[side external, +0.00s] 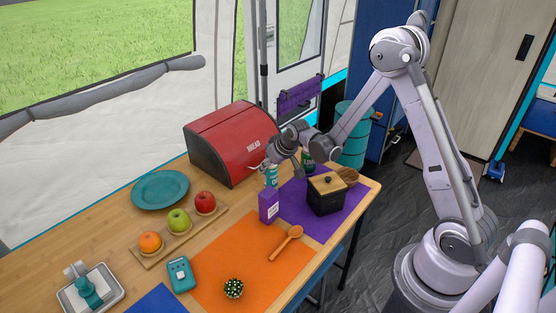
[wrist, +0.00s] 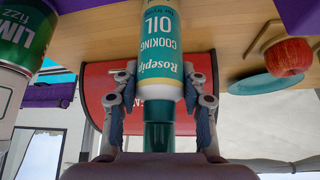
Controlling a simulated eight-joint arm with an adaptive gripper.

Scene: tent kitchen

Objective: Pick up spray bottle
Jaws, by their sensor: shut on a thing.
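The spray bottle is a teal and white cooking oil bottle (side external: 271,175), beside the purple box on the table. In the wrist view the bottle (wrist: 159,45) fills the middle, with its label upside down and its dark green cap towards my gripper. My gripper (wrist: 160,88) has one finger on each side of the bottle's upper part and is shut on it. In the side view my gripper (side external: 281,160) reaches in from the right and covers part of the bottle. I cannot tell whether the bottle's base touches the table.
The red bread bin (side external: 230,143) is behind. A teal plate (side external: 160,189) and fruit on a wooden board (side external: 152,260) lie left. The orange mat (side external: 245,265) is mostly clear.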

